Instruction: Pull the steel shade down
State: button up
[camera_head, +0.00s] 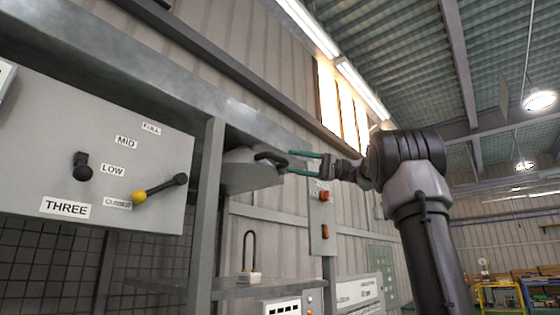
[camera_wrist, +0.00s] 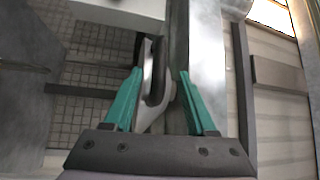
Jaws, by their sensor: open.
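The steel shade (camera_head: 245,172) is a rounded grey metal piece, up under the grey frame beam near the middle of the head view. A dark bar handle (camera_head: 268,157) sticks out from its right side. My gripper (camera_head: 290,163) comes in from the right, with its teal fingers open and their tips at the handle's end. In the wrist view, the dark handle (camera_wrist: 157,78) runs between the two open fingers (camera_wrist: 160,74), with a gap to the right finger. I cannot tell whether the left finger touches it.
A grey panel (camera_head: 60,140) with a black knob and a yellow-tipped lever (camera_head: 160,188) hangs at the left. A grey post (camera_head: 207,215) stands between it and the shade. A shelf below holds a padlock-like item (camera_head: 250,262). A box with orange switches (camera_head: 322,215) is behind.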

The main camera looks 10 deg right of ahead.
aim_at(283, 160)
jog(key=a, duration=0.6)
jog(key=shift+w+r, duration=0.35)
jog(key=shift+r, duration=0.05)
grip_shut()
dwell(0.9)
